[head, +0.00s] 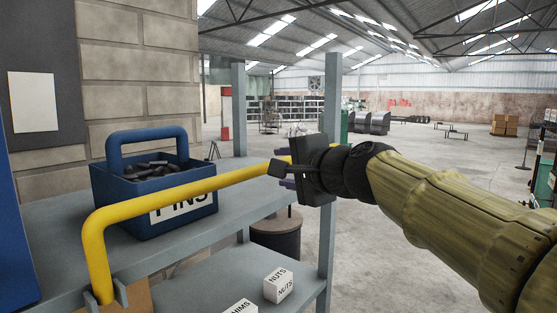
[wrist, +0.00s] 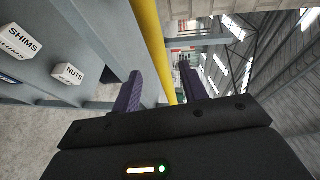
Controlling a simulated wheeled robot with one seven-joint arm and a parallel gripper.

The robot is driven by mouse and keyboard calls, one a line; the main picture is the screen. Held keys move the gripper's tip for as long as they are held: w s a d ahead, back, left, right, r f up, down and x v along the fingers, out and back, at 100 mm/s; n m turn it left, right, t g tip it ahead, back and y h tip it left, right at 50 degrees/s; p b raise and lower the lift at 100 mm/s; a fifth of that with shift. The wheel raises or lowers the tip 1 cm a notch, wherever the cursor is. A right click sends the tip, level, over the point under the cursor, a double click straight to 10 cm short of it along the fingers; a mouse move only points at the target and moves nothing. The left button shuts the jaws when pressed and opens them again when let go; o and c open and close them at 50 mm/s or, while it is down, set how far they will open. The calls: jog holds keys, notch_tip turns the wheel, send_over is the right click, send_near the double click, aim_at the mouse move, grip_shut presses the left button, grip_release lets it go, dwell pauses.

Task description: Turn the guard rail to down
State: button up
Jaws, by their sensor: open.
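The yellow guard rail (head: 150,199) is a bent bar. It rises from a bracket at the lower left of the head view, then runs right along the front of the shelf, raised above its surface. My gripper (head: 283,173) is at the rail's right end, where its body hides part of the bar. In the wrist view the rail (wrist: 152,40) passes between the two purple fingers of my gripper (wrist: 162,82). The fingers are apart, with the rail between them; I cannot tell whether either touches it.
A blue bin (head: 150,205) of dark pins stands on the grey shelf (head: 235,208) behind the rail. A nuts box (head: 278,286) and a shims box (head: 238,308) sit on the lower shelf. A grey post (head: 327,240) stands near my gripper. Open floor lies to the right.

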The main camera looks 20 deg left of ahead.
jog(key=p+x, duration=0.1)
jog(key=x, duration=0.5)
jog(key=shift+w+a+f+p, duration=0.1)
jog(key=shift+w+a+p, duration=0.1)
jog(key=shift+p, duration=0.15)
jog(key=shift+d, duration=0.1)
jog(key=shift+c, duration=0.2)
grip_shut()
